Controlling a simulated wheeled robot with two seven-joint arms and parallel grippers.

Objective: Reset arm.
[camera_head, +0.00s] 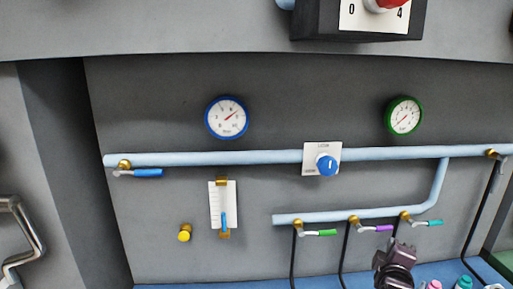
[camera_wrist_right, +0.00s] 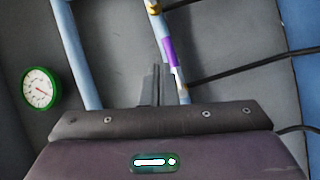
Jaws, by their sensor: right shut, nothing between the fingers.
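My right gripper (camera_head: 392,250) is at the lower right of the head view, in front of the wall below the lower pipe. In the right wrist view its two thin fingers (camera_wrist_right: 152,85) lie together, with nothing held between them. They point toward the panel, near the valve with the purple handle (camera_wrist_right: 171,51). In the head view that purple handle (camera_head: 377,229) is just above the gripper. I cannot tell whether the fingers touch anything. My left gripper is not in view.
A light blue pipe (camera_head: 230,158) crosses the panel, with a blue knob (camera_head: 327,166). Valves with blue (camera_head: 148,173), green (camera_head: 320,233) and teal (camera_head: 434,223) handles stick out. Blue (camera_head: 227,118) and green-rimmed gauges (camera_head: 404,116) sit above. Black hoses (camera_head: 345,255) hang below. A metal handle (camera_head: 25,233) is at left.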

